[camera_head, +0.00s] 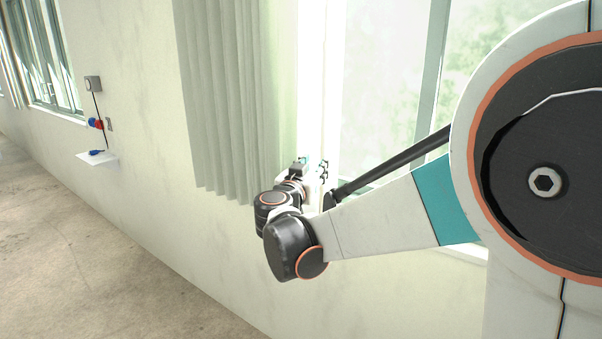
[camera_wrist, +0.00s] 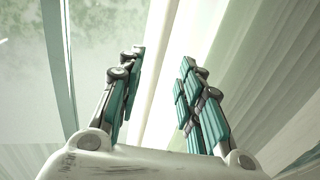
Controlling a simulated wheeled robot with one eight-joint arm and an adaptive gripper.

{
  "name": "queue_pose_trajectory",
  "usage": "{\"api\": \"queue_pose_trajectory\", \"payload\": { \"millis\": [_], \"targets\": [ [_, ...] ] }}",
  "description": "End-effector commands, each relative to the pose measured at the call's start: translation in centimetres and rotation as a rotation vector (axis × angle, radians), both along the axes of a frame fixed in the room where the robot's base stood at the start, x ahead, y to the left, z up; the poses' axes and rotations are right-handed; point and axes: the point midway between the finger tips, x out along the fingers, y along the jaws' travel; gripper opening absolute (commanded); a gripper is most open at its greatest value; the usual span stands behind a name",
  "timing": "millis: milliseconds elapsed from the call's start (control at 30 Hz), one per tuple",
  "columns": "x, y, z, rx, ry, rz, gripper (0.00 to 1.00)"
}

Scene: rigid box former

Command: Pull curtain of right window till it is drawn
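The pale green pleated curtain (camera_head: 222,95) hangs at the left side of the right window (camera_head: 390,80), and the glass to its right is uncovered. My gripper (camera_head: 318,168) is beside the curtain's right edge, near its lower part, in front of the bright window frame. In the wrist view, my gripper (camera_wrist: 160,65) has its two fingers apart, with a white upright strip showing between them. The pleated curtain (camera_wrist: 262,85) fills the right side of that view, beyond the right finger. I cannot tell whether that finger touches it.
Another window (camera_head: 45,55) with a curtain is far left. A small white shelf (camera_head: 98,160) juts from the wall, below a wall box (camera_head: 93,83) with a cable. The concrete floor (camera_head: 90,250) is clear at left.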

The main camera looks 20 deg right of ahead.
Motion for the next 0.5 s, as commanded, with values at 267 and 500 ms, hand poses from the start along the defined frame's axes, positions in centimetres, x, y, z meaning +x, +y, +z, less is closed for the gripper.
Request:
{"api": "queue_pose_trajectory", "payload": {
  "millis": [267, 500],
  "targets": [
    [-3.4, 3.0, 0.3, 0.000, 0.000, 0.000, 0.34],
    [-3.7, 4.1, 0.3, 0.000, 0.000, 0.000, 0.34]
  ]
}}
